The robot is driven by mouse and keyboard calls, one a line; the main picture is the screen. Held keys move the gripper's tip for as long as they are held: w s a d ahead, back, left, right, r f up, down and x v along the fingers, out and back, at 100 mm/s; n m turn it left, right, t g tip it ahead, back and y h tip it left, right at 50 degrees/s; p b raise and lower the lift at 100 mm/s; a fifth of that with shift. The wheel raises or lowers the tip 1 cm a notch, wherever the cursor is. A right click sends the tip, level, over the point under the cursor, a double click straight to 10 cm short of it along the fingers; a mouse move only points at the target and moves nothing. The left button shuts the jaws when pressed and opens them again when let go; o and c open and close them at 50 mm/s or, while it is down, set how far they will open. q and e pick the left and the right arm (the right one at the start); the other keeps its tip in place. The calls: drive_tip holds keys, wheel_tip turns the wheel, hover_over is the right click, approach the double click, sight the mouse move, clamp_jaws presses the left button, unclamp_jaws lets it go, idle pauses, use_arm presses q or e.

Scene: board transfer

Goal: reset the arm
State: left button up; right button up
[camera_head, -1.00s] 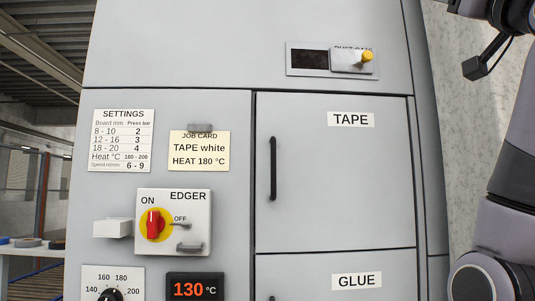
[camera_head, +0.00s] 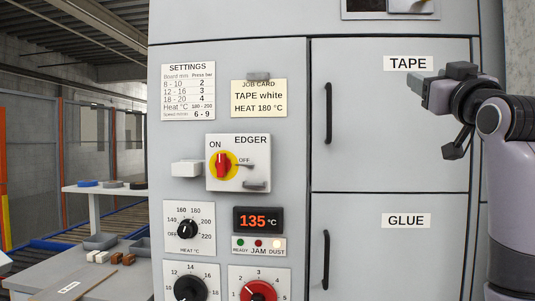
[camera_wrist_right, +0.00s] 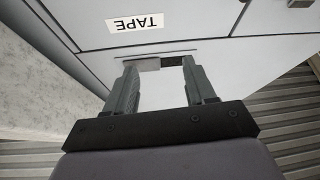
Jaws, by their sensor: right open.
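My right gripper (camera_head: 428,93) is raised at the right in the head view, pointing left in front of the TAPE door, just below its label (camera_head: 408,63). In the right wrist view the two fingers (camera_wrist_right: 160,80) are spread apart with nothing between them. Grey cabinet front and a dark slot with a grey cover (camera_wrist_right: 152,62) show beyond them. My left gripper is not in view.
The edger cabinet carries a red switch (camera_head: 222,164), a heat dial (camera_head: 187,229) and a display (camera_head: 258,220) reading 135 °C. The TAPE and GLUE doors have black handles (camera_head: 327,113). A table with brown blocks (camera_head: 115,258) stands at lower left.

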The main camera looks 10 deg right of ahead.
drive_tip(key=w+a+f+n+g+y, duration=0.15)
drive_tip(key=w+f, duration=0.25)
drive_tip(key=f, duration=0.8)
drive_tip(key=w+a+f+g, duration=0.2)
drive_tip(key=w+a+f, duration=0.15)
drive_tip(key=f, duration=0.75)
drive_tip(key=s+a+f+n+g+y+p, duration=0.1)
drive_tip(key=a+f, duration=0.1)
drive_tip(key=f, duration=1)
drive_tip(key=s+a+f+g+y, duration=0.1)
drive_tip(key=s+f+g, duration=0.1)
drive_tip(key=f, duration=0.9)
drive_tip(key=s+a+f+g+y+p, duration=0.1)
drive_tip(key=s+a+f+g, duration=0.15)
drive_tip(key=s+f, duration=0.9)
drive_tip(key=s+a+f+g+y, duration=0.15)
drive_tip(key=s+a+f, duration=0.25)
drive_tip(key=s+f, duration=0.75)
drive_tip(key=s+a+f+g, duration=0.1)
drive_tip(key=s+f+g, duration=0.1)
drive_tip(key=s+f, duration=0.5)
drive_tip(key=shift+s+a+h, duration=0.3)
drive_tip(key=shift+s+a, duration=0.05)
drive_tip(key=shift+s, duration=0.35)
